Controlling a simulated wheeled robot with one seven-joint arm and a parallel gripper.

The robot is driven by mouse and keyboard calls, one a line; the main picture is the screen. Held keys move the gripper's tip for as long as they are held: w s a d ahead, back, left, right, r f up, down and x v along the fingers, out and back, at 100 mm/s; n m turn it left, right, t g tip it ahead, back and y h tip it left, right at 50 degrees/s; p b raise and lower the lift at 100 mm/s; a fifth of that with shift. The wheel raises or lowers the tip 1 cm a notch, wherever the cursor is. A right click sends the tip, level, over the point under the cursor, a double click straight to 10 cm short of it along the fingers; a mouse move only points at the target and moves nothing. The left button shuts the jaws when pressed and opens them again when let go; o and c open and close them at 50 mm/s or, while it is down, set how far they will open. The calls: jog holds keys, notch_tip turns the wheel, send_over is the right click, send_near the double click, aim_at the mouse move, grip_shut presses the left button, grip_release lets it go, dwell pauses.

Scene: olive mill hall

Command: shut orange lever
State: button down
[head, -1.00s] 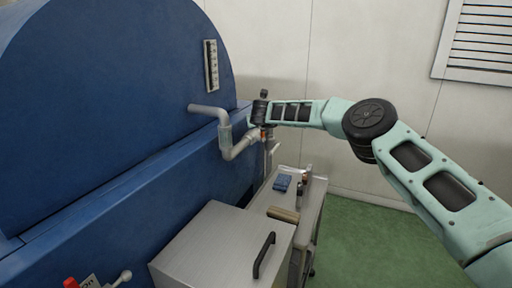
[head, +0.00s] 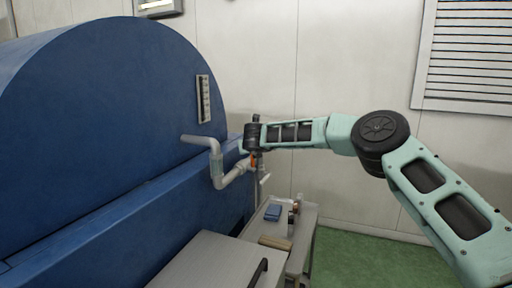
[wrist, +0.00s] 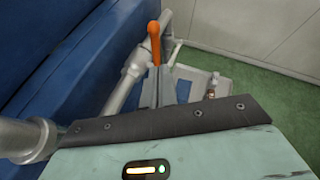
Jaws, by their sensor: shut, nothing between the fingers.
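The orange lever (wrist: 154,44) stands upright in the wrist view, just beyond my gripper's fingers. In the head view only a small orange patch of it (head: 253,160) shows beside the grey pipe, partly hidden by my wrist. My gripper (wrist: 152,88) is shut and empty, its thin grey fingers pointing toward the lever's lower part. Whether they touch it I cannot tell. The grey bent pipe (head: 217,165) comes out of the blue tank (head: 110,110) to the left of the lever.
A small metal table (head: 302,222) with a blue item (head: 273,212) stands below. A steel box with a dark handle (head: 258,272) is in front. The blue tank closes off the left side. Green floor (head: 365,262) is free at the right.

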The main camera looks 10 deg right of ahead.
jog(key=s+r, duration=0.2)
jog(key=s+r+b, duration=0.1)
jog(key=shift+s+a+r, duration=0.2)
jog(key=shift+s+r, duration=0.2)
